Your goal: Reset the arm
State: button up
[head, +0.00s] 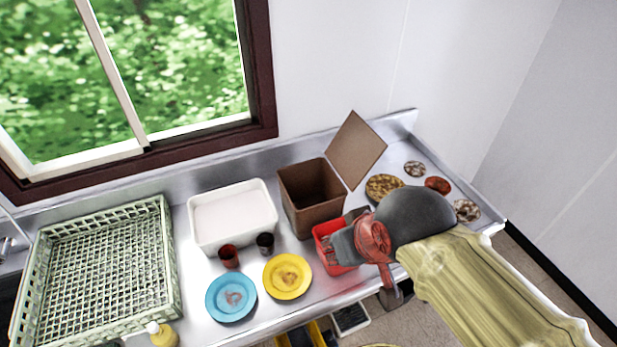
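My gripper (366,266) is at the right of the counter, on the end of my yellow arm. It has a dark grey body and red parts. Its two grey fingers look spread apart, one toward the left and one toward the bottom. I see nothing clearly held between them. From this view the gripper overlaps the right side of a small red bin (327,232) and hides part of it. I cannot tell how high the gripper is above the counter.
A green dish rack (170,255), white tub (205,246) and open brown box (304,222) stand on the steel counter (185,320). Blue (231,297) and yellow plates (287,276), a red cup (229,257) and a dark cup (265,243) sit in front. Several round items (384,187) lie back right.

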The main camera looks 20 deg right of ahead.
notch_tip(320, 180, down, 17)
jog(key=b, duration=1.6)
jog(key=shift+b, duration=0.4)
jog(key=shift+a+f, duration=0.1)
